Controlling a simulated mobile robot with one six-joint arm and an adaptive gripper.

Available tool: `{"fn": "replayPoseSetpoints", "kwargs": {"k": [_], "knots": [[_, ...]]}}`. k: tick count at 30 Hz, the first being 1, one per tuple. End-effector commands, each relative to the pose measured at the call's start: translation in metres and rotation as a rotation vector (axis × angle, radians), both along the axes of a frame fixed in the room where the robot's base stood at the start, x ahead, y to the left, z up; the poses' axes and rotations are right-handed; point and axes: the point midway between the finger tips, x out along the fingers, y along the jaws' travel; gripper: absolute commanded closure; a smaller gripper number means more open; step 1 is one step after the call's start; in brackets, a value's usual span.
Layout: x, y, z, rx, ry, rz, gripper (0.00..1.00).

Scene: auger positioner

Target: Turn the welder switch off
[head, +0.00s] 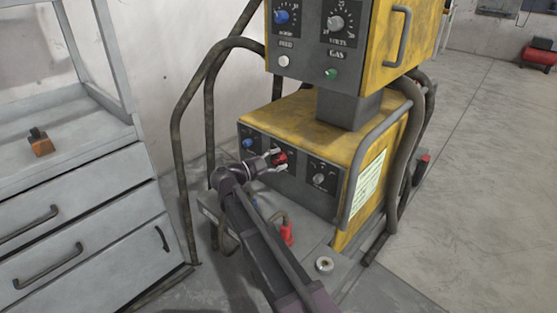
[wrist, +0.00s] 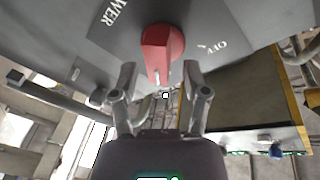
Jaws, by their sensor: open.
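The red welder switch (head: 281,157) is on the dark front panel of the yellow welder's lower unit (head: 290,125). In the wrist view the red switch (wrist: 160,48) is a round knob with a raised grip, its narrow end toward the bottom of the picture. The lettering "WER" and "OFF" shows on the panel, OFF to the right of the knob; the grip does not point at OFF. My gripper (head: 275,161) is at the switch. In the wrist view my gripper (wrist: 159,70) is open, one finger on each side of the grip's lower end, with gaps visible.
A blue knob (head: 248,143) and a grey dial (head: 319,178) flank the switch. The upper control box (head: 345,60) overhangs the lower unit. Dark bent tube rails (head: 178,150) and a grey drawer cabinet (head: 85,210) stand left. Open floor (head: 480,180) lies right.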

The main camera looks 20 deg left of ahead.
Motion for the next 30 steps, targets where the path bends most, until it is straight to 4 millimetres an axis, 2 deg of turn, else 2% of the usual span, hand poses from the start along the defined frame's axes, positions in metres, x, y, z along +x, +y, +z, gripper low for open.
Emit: {"fn": "replayPoseSetpoints", "kwargs": {"k": [1, 6, 20, 30], "knots": [[0.0, -0.0002, 0.0, 0.0, 0.0, 0.0, 0.49], [0.0001, -0.0003, 0.0, 0.0, 0.0, 0.0, 1.0], [0.0014, -0.0016, -0.0004, -0.03, 0.012, -0.003, 1.0], [0.0024, -0.0001, -0.0006, -0.19, 0.078, -0.004, 1.0]]}}
